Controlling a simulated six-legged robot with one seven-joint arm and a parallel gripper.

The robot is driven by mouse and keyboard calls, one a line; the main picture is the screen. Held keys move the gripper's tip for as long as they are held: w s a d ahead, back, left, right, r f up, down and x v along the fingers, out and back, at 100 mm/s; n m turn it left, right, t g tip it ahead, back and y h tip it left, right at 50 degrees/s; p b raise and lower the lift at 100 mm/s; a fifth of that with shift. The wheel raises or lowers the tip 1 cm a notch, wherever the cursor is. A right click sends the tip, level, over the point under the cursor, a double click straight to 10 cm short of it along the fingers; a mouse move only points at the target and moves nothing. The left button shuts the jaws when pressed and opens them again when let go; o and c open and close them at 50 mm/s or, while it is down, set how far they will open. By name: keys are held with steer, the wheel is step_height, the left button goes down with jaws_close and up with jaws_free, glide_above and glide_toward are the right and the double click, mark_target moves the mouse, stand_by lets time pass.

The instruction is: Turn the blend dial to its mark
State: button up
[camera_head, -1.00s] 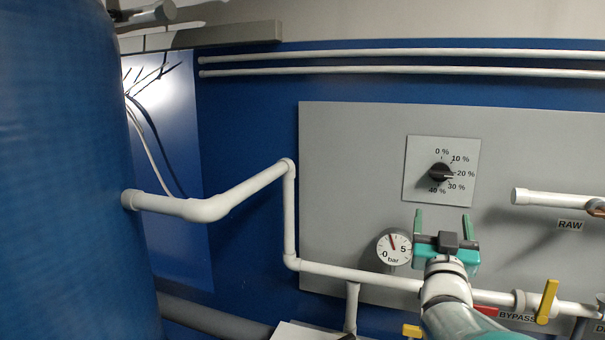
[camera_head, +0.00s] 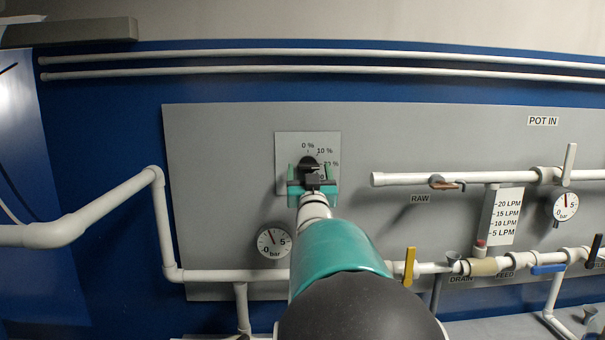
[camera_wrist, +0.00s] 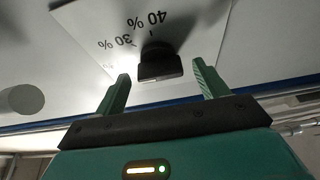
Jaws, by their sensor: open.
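The blend dial (camera_head: 309,162) is a black knob on a pale square plate (camera_head: 284,150) with percent marks, on the grey panel. In the head view its 0 %, 10 % and part of the 20 % marks show; my gripper hides the lower ones. My gripper (camera_head: 312,172) is in front of the dial's lower part. In the wrist view the dial (camera_wrist: 160,62) stands between the two green fingers of my gripper (camera_wrist: 162,88), with clear gaps on both sides. The 30 % and 40 % marks show there. The fingers are open and hold nothing.
A pressure gauge (camera_head: 273,242) is below left of the dial. The RAW pipe (camera_head: 400,180) with its valve (camera_head: 447,184) is to the right. A yellow valve handle (camera_head: 409,266) stands on the lower pipe.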

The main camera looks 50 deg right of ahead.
steer(key=c, duration=1)
steer(key=shift+n, duration=0.4)
steer(key=n+t+y, duration=0.1)
steer(key=n, duration=0.2)
steer(key=n+t+y, duration=0.1)
steer(key=n+y, duration=0.1)
steer(key=n, duration=0.1)
steer(key=shift+s+d, duration=0.1)
steer(key=n+y, duration=0.1)
steer(key=n, duration=0.2)
steer(key=n+t+y, duration=0.1)
steer(key=n, duration=0.2)
steer(key=shift+s+r+y, duration=0.1)
steer(key=shift+r+y, duration=0.05)
steer(key=shift+y, duration=0.25)
steer(key=n+y, duration=0.1)
steer(key=n, duration=0.2)
steer(key=n+y, duration=0.1)
steer(key=n, duration=0.2)
steer(key=shift+d+r+n+g, duration=0.1)
steer(key=shift+r+n+g, duration=0.05)
steer(key=shift+n+g, duration=0.15)
steer(key=shift+r+n+g+y, duration=0.1)
steer(key=shift+n+g+y, duration=0.5)
steer(key=shift+n, duration=0.9)
